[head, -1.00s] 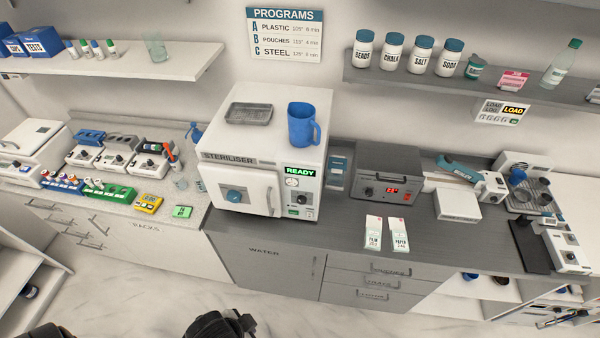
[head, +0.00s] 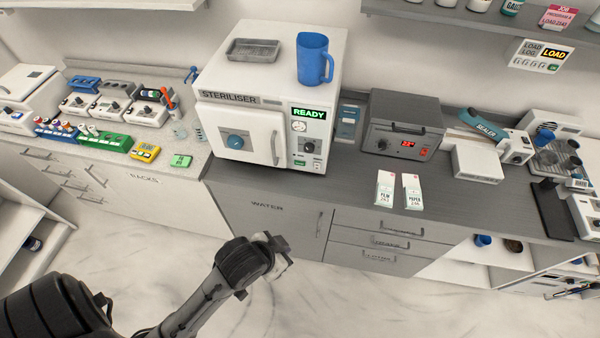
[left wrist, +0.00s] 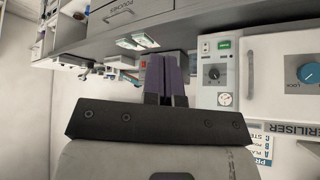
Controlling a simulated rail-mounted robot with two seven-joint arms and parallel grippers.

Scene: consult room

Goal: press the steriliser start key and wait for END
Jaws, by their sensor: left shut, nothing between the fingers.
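The white steriliser (head: 215,115) stands on the counter in the head view, its door shut and its display (head: 309,113) reading READY in green. Below the display are a gauge (head: 299,126), a dark knob (head: 309,147) and a small green key (head: 299,163). My left gripper (head: 280,254) is in front of the lower cabinets, below and apart from the steriliser. In the left wrist view its fingers (left wrist: 166,75) are together and empty, with the steriliser's control panel (left wrist: 215,75) to their right. My right gripper is in neither view.
A blue jug (head: 312,60) and a grey tray (head: 253,50) sit on top of the steriliser. Open floor lies before the cabinets.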

